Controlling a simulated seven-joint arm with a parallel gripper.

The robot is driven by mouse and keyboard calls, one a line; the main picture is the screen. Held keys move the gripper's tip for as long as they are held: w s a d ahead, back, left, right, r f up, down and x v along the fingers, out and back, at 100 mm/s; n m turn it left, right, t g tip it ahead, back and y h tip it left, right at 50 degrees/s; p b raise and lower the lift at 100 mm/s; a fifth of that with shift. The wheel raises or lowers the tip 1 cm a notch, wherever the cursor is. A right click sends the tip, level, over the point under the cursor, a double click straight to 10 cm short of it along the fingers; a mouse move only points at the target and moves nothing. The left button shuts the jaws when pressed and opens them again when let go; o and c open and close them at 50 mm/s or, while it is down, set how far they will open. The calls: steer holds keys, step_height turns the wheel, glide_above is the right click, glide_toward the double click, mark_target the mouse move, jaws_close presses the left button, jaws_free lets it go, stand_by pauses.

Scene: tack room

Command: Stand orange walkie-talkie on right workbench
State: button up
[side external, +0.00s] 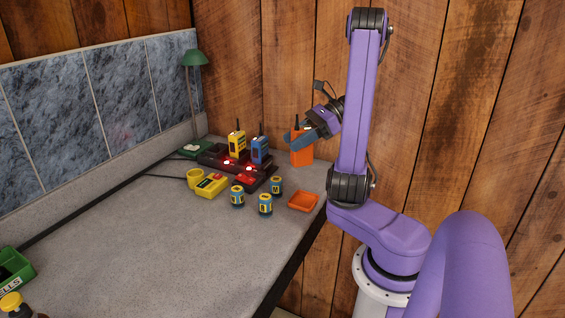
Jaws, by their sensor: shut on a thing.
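The orange walkie-talkie (302,157) is upright at the back right of the grey workbench (150,235), near the wooden wall, with its black antenna pointing up. My gripper (302,138) is shut on its upper part, and the fingers hide some of its front. I cannot tell whether its base touches the bench top. A yellow walkie-talkie (237,144) and a blue walkie-talkie (261,150) stand in a dark charging dock (212,157) with red lights, left of my gripper.
Several blue-and-yellow cans (265,204) and an orange tray (304,201) are in front of the dock. A green lamp (194,58) stands behind. A green bin (14,268) is front left. The bench's middle is clear.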

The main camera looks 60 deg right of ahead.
steer(key=shift+w+d+f, duration=0.5)
steer(key=shift+w+f, duration=0.35)
steer(key=shift+f, duration=0.75)
steer(key=shift+w+d+f, duration=0.55)
steer(key=shift+w+f, duration=0.35)
steer(key=shift+f, duration=0.65)
steer(key=shift+w+d+f, duration=0.5)
steer(key=shift+w+f, duration=0.35)
steer(key=shift+f, duration=0.75)
steer(key=o, duration=1.2)
steer(key=shift+f, duration=0.15)
